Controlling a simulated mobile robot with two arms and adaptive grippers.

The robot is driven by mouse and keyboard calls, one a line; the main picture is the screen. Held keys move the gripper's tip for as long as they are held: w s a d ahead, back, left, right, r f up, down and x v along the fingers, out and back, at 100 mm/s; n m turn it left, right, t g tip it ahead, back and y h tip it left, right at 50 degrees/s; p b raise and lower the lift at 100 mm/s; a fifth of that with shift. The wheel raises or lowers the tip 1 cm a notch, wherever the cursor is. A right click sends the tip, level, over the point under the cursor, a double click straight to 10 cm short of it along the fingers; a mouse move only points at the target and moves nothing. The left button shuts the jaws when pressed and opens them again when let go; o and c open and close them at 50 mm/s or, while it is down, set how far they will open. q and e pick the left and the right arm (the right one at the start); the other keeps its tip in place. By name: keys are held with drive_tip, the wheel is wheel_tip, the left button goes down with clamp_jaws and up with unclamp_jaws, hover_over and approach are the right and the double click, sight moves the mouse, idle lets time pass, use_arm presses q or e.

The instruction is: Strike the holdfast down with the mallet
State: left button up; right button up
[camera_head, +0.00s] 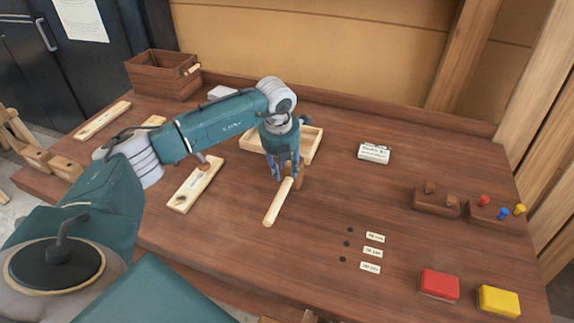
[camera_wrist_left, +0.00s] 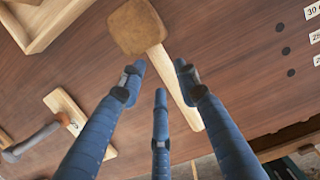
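The mallet (camera_head: 278,203) lies on the bench, its pale handle toward the front. Its brown block head (camera_wrist_left: 137,26) shows fully in the left wrist view; my gripper partly hides it in the head view. My left gripper (camera_head: 285,172) is over the mallet with fingers spread (camera_wrist_left: 160,82), the handle (camera_wrist_left: 180,92) showing between two fingers. I see no grip on it. What looks like the holdfast (camera_wrist_left: 38,138), a brown arm with a grey end, reaches onto a pale board (camera_head: 195,185). In the head view my arm hides most of it. My right gripper is out of view.
A shallow wooden tray (camera_head: 310,148) lies behind the gripper. Labelled dark holes (camera_head: 347,243) are right of the mallet. Red (camera_head: 439,285) and yellow (camera_head: 499,301) blocks sit front right. A wooden box (camera_head: 160,76) stands back left. The bench between mallet and holes is clear.

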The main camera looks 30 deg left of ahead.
sight(287, 181)
use_arm(q)
drive_tip(key=b+x, duration=0.2)
drive_tip(key=x, duration=0.1)
drive_tip(key=shift+f, duration=0.4)
drive_tip(key=b+x, duration=0.2)
drive_tip(key=x, duration=0.1)
drive_tip(key=shift+s, duration=0.1)
drive_tip(key=shift+f+b, duration=0.2)
drive_tip(key=shift+b, duration=0.1)
drive_tip(key=shift+w+f, duration=0.2)
drive_tip(key=shift+w, duration=0.15)
drive_tip(key=shift+s+r, duration=0.1)
drive_tip(key=shift+r, duration=0.05)
drive_tip(key=shift+c, duration=0.5)
clamp_jaws()
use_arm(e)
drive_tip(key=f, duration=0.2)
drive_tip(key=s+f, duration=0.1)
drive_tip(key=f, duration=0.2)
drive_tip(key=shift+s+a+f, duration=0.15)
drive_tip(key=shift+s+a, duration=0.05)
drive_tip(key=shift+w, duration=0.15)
use_arm(q)
drive_tip(key=shift+r, duration=0.15)
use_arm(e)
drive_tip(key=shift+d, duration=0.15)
